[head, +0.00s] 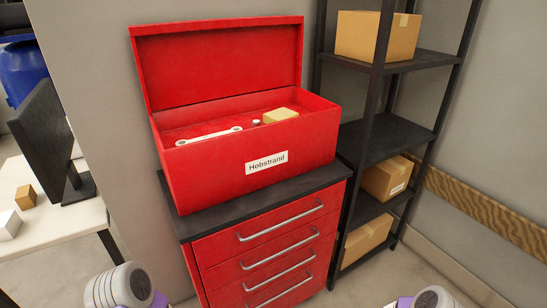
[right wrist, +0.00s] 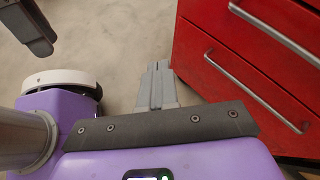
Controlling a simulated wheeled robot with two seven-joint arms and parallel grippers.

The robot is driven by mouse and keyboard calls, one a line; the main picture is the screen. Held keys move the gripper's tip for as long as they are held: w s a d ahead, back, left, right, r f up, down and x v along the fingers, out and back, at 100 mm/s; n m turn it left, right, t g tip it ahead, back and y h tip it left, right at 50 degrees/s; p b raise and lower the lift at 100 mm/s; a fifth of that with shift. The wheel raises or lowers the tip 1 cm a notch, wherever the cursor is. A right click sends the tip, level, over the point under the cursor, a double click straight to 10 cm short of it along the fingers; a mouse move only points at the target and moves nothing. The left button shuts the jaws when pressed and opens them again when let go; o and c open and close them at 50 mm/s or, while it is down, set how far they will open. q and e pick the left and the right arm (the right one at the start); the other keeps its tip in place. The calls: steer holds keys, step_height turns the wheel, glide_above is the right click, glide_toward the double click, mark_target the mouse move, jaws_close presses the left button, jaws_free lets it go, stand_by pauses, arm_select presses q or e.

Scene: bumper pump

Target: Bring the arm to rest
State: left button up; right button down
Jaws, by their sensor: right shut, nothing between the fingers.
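My right gripper (right wrist: 157,68) shows in the right wrist view, with its two grey fingers together and nothing between them. It is over bare floor, just left of the red drawer cabinet (right wrist: 255,75), apart from it as far as I can see. In the head view only a piece of my right arm (head: 432,298) shows at the bottom right edge. A piece of my left arm (head: 120,287) shows at the bottom left, and its gripper is out of the picture.
An open red toolbox (head: 215,175) labelled "Hobstrand" stands on the drawer cabinet (head: 262,262). It holds a wrench (head: 208,136) and a tan block (head: 280,115). A black shelf (head: 395,140) with cardboard boxes is at right. A white desk (head: 50,225) with a monitor is at left.

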steer(key=s+d+f+n+g+h, duration=0.1)
steer(key=s+n+h, duration=0.3)
steer(key=s+n, duration=0.4)
steer(key=s+d+n+g+h, duration=0.1)
steer(key=s+d+n+h, duration=0.2)
steer(key=s+n, duration=0.5)
steer(key=shift+d+f+h, duration=0.4)
steer(key=shift+d, duration=0.2)
